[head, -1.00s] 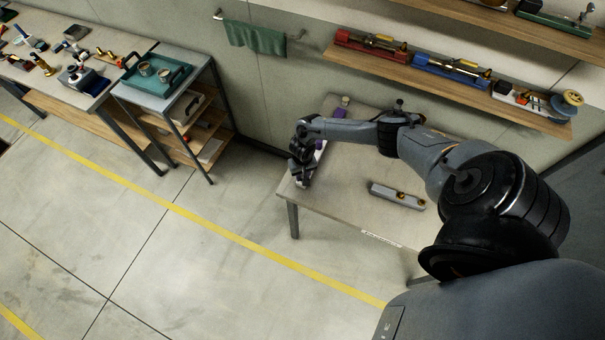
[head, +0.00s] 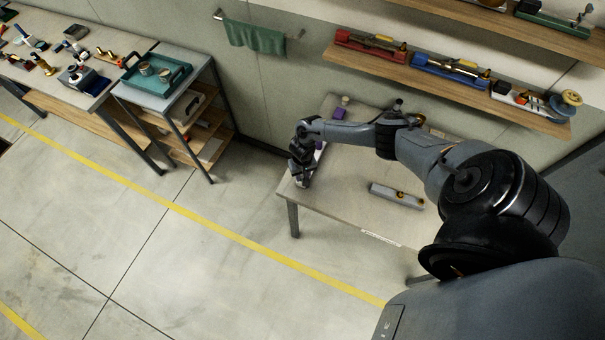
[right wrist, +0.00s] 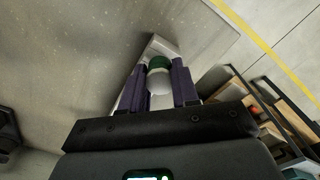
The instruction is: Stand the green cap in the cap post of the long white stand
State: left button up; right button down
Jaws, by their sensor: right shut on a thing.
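My right gripper (head: 301,181) is low over the left end of the small table. In the right wrist view its two dark purplish fingers (right wrist: 159,78) are shut on the green cap (right wrist: 159,62). A pale rounded part (right wrist: 159,84) shows between the fingers, right against the green. The long white stand (right wrist: 157,43) lies under and beyond the fingers, and its pale edge shows beside the gripper in the head view. The cap post is hidden, so I cannot tell whether the cap is in it. My left gripper is not in view.
A grey block with brass-coloured parts (head: 397,196) lies mid-table. A purple-and-pale item (head: 344,103) stands at the table's back. A wall shelf (head: 450,84) with tools runs above. A cart with a teal tray (head: 157,75) stands to the left, across open floor.

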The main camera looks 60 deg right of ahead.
jog(key=shift+f, duration=0.3)
dwell(0.5)
dwell(0.6)
jog(key=shift+f, duration=0.3)
dwell(0.4)
jog(key=c, duration=0.8)
grip_release()
